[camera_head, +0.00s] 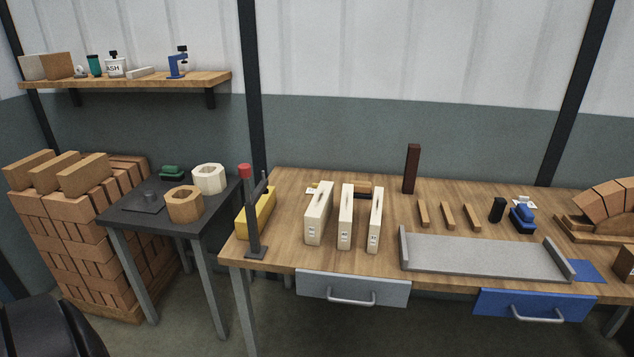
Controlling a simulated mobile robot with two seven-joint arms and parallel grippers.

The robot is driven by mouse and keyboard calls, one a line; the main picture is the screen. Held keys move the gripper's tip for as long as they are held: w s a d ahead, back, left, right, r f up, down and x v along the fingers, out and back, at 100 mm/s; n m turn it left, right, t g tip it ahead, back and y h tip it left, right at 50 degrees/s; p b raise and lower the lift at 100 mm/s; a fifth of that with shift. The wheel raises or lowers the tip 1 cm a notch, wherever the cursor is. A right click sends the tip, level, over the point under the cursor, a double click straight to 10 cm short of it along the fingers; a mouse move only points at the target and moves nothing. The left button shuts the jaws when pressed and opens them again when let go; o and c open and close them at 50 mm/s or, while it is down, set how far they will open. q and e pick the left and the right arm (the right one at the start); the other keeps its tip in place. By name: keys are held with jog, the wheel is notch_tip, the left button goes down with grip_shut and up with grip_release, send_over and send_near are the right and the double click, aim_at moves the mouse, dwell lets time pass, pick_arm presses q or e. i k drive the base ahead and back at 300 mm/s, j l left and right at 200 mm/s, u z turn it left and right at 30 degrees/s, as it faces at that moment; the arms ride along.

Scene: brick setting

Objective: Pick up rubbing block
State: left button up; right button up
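I cannot tell for sure which thing is the rubbing block. On the long wooden table (290,195), a dark reddish-brown block (411,168) stands upright near the back edge. A small brown and dark block (362,188) lies behind three upright cream slotted pieces (345,222) and is partly hidden by them. A small dark green object (172,172) lies at the back of the black side table (150,225). Neither of my grippers is in view.
A grey tray (485,256) lies along the front of the table. Three wooden strips (447,215), a blue tool (522,217) and a yellow block (255,212) by a red-topped lever (247,210) stand around. Stacked bricks (75,235) are left; a shelf (130,80) hangs above.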

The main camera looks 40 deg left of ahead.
aim_at(363, 189)
jog(key=i+j+u, duration=0.1)
jog(key=j+u, duration=0.25)
jog(key=i+j+u, duration=0.15)
jog(key=j+u, duration=0.15)
jog(key=j, duration=0.15)
jog(key=i+j+u, duration=0.15)
jog(key=j+u, duration=0.2)
